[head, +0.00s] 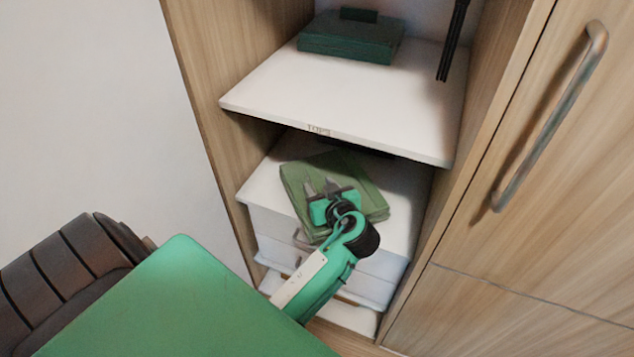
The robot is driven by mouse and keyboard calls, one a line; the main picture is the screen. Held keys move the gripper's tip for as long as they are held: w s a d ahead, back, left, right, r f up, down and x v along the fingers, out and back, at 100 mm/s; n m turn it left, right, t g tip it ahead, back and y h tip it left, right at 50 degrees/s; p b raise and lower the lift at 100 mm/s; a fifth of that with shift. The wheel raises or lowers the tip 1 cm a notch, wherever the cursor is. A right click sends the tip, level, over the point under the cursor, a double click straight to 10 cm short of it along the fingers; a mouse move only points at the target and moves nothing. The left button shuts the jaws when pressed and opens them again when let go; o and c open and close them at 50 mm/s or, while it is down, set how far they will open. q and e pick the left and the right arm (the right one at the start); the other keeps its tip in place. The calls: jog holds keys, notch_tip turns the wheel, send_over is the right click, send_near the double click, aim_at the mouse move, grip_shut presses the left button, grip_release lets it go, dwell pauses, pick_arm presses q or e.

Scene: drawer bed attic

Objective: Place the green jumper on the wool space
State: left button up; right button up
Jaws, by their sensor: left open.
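A light green folded garment (366,183), which looks like the green jumper, lies slightly turned on the white surface (408,222) above the drawers, in the lower bay of the wardrobe. My left gripper (319,186) is open over the garment's middle, with its fingers pointing into the bay. I cannot tell whether the fingers touch the cloth. The gripper and wrist hide part of the garment's front. No label for wool is readable here. My right gripper is out of view.
A white shelf (330,108) labelled "TOPS" overhangs the bay and holds a dark green folded garment (350,38). Dark strips (453,40) hang at its right. Drawers (375,264) lie below. A closed wooden door (545,190) with a metal handle (552,115) stands at right.

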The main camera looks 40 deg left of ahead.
pick_arm(q)
jog(key=v, duration=0.9)
jog(key=shift+d+r, duration=0.15)
jog(key=shift+d, duration=0.05)
